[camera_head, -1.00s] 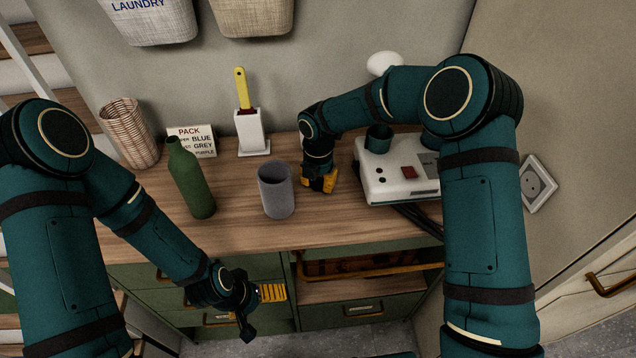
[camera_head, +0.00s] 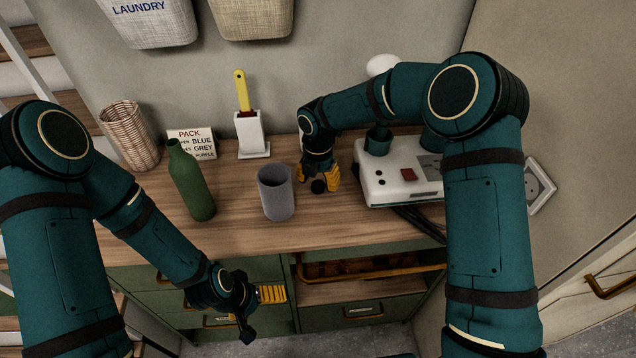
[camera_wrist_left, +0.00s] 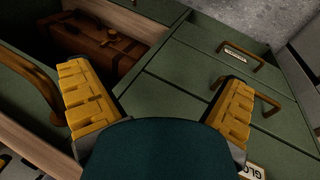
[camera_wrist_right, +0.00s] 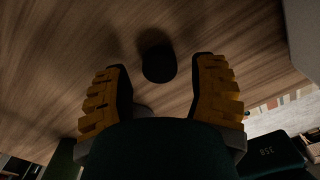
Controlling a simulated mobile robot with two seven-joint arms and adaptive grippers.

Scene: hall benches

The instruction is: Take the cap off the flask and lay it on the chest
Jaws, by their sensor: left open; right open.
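The green flask (camera_head: 192,182) stands upright on the wooden top of the chest (camera_head: 235,228), left of centre. Its narrow neck shows no cap. A small dark round cap (camera_head: 318,186) is on the chest top, just below my right gripper (camera_head: 319,180). The right wrist view shows the cap (camera_wrist_right: 158,62) on the wood, just beyond the open fingers, with a gap to each. My right gripper is empty. My left gripper (camera_head: 258,308) is open and empty in front of the chest's drawers, below the top's front edge.
A grey cup (camera_head: 276,192) stands between flask and cap. A white device (camera_head: 400,185) is to the right. A wicker basket (camera_head: 129,135), a sign card (camera_head: 192,142) and a white holder with a yellow-handled tool (camera_head: 250,135) stand behind. A brown case (camera_wrist_left: 105,50) lies in an open compartment.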

